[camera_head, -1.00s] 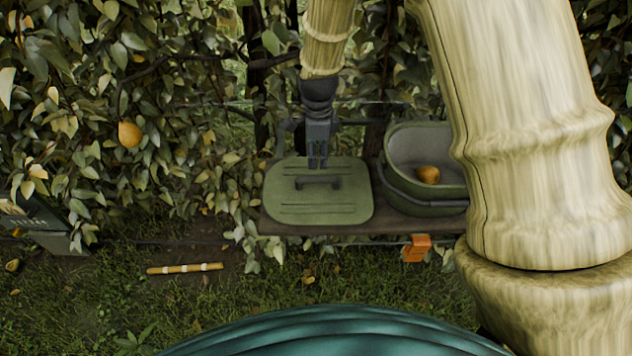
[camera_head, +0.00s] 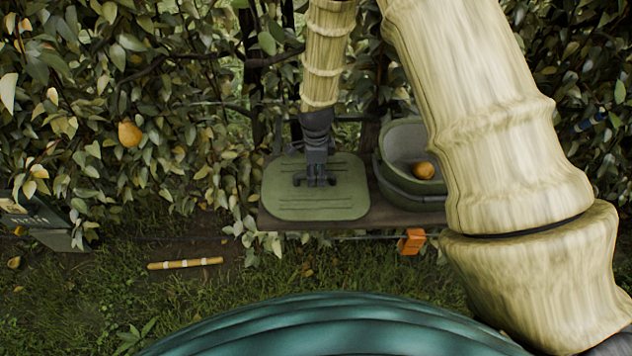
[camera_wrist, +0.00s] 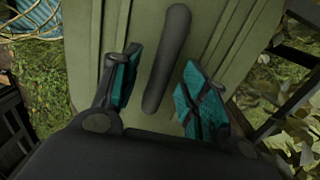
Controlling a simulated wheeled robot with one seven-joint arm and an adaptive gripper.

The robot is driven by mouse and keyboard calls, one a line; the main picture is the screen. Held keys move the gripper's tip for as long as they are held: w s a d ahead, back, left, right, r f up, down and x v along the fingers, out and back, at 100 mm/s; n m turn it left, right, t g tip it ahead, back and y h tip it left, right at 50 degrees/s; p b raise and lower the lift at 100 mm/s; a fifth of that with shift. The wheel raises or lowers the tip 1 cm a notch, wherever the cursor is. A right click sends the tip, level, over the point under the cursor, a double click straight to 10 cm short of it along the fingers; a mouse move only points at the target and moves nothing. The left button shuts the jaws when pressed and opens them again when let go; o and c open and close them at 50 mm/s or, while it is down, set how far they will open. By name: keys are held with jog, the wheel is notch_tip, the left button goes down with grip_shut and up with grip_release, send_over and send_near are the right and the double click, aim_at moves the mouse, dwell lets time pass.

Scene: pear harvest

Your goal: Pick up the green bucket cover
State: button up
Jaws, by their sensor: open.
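The green bucket cover (camera_head: 318,205) lies flat on a dark shelf in the head view. It is a rounded rectangle with grooves and a dark bar handle. In the wrist view the cover (camera_wrist: 225,20) fills the middle, and its handle (camera_wrist: 167,60) runs lengthwise between my fingers. My gripper (camera_head: 317,183) is right over the handle in the head view. In the wrist view my gripper (camera_wrist: 160,90) is open, with one teal-padded finger on each side of the handle. I cannot tell whether the fingers touch the cover.
A green bucket (camera_head: 400,190) with a pear (camera_head: 423,171) inside stands right of the cover on the shelf (camera_head: 290,224). An orange object (camera_head: 411,241) is below the shelf edge. Leafy branches with a hanging pear (camera_head: 130,134) are at left. A banded stick (camera_head: 185,263) lies on the ground.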

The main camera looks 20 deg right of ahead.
jog(key=shift+f, duration=0.7)
grip_shut()
jog(key=shift+r, duration=0.1)
